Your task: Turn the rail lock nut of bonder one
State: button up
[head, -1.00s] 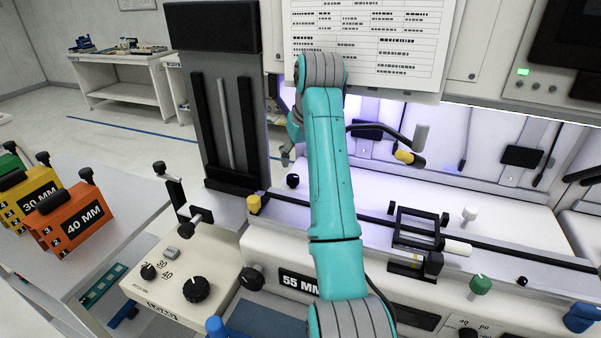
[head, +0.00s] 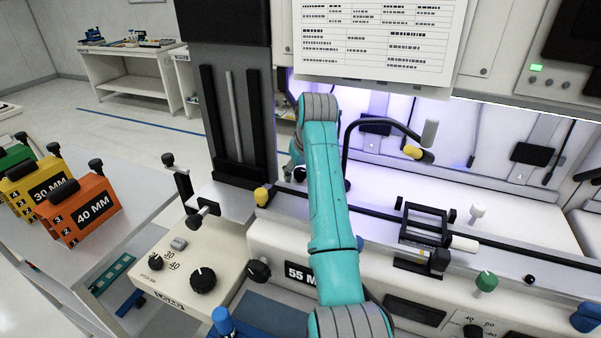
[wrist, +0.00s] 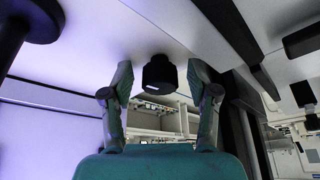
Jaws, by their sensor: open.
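A black round knob with a small white mark, which looks like the rail lock nut (wrist: 159,76), sits on a pale surface in the wrist view. My gripper (wrist: 161,84) is open, with one finger on each side of the knob and a visible gap on both sides. In the head view the black knob (head: 299,174) shows at the back left end of the machine, partly covered by my teal arm. My gripper is mostly hidden there behind the arm. Whether the fingers reach fully around the knob's depth is unclear.
A black rail (head: 375,207) runs along the machine, with a yellow knob (head: 262,196) at its left end. A curved black lamp arm (head: 385,122) stands right of my arm. A dark column (head: 235,110) rises on the left. Orange 40 MM block (head: 80,210) lies far left.

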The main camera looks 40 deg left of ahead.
grip_shut()
jog(key=shift+m, duration=0.3)
jog(key=m+t+h, duration=0.1)
jog(key=m, duration=0.1)
jog(key=shift+m, duration=0.3)
jog(key=m, duration=0.2)
jog(key=m+t+h, duration=0.1)
jog(key=m, duration=0.1)
jog(key=shift+a+r+m+h, duration=0.1)
jog(key=shift+m+h, duration=0.2)
jog(key=m+h, duration=0.1)
jog(key=m, duration=0.3)
jog(key=shift+h, duration=0.3)
jog(key=shift+m+h, duration=0.6)
jog(key=shift+m, duration=1.1)
jog(key=shift+a, duration=0.1)
